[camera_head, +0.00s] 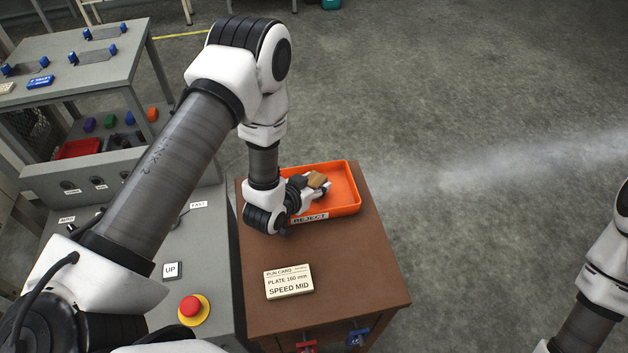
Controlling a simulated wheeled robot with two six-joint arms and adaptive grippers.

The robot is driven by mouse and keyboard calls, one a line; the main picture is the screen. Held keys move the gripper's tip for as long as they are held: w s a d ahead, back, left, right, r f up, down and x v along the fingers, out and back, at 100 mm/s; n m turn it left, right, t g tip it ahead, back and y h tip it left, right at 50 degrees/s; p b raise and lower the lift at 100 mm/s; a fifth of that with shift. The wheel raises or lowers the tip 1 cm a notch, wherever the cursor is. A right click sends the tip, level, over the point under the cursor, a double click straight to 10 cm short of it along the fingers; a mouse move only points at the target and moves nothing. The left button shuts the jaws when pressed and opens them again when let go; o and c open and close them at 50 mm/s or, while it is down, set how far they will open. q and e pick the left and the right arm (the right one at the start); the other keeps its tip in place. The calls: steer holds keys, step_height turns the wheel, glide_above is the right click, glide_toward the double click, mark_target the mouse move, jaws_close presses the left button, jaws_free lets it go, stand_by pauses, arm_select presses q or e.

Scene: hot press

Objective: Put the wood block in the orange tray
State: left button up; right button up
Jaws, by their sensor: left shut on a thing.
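The wood block (317,180) is a small tan-brown piece over the left half of the orange tray (345,190). The tray has a REJECT label on its front and sits on the brown cabinet top. My left gripper (316,187) reaches in over the tray from its left side and is shut on the wood block. The fingers partly hide the block. I cannot tell whether the block touches the tray floor. My right arm shows at the right edge, but its gripper is out of view.
A run card (288,281) reading PLATE 160 mm, SPEED MID lies on the brown cabinet (350,260). The grey press (215,240) with a red stop button (190,306) stands to the left. A red bin (80,148) is further back. Open floor lies right of the cabinet.

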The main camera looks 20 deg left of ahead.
arm_select(q)
steer(key=shift+s+d, duration=0.2)
steer(key=shift+d, duration=0.05)
steer(key=shift+f, duration=0.15)
steer(key=o, duration=1)
steer(key=shift+c, duration=0.2)
steer(key=shift+o, duration=1)
steer(key=shift+w+a, duration=0.1)
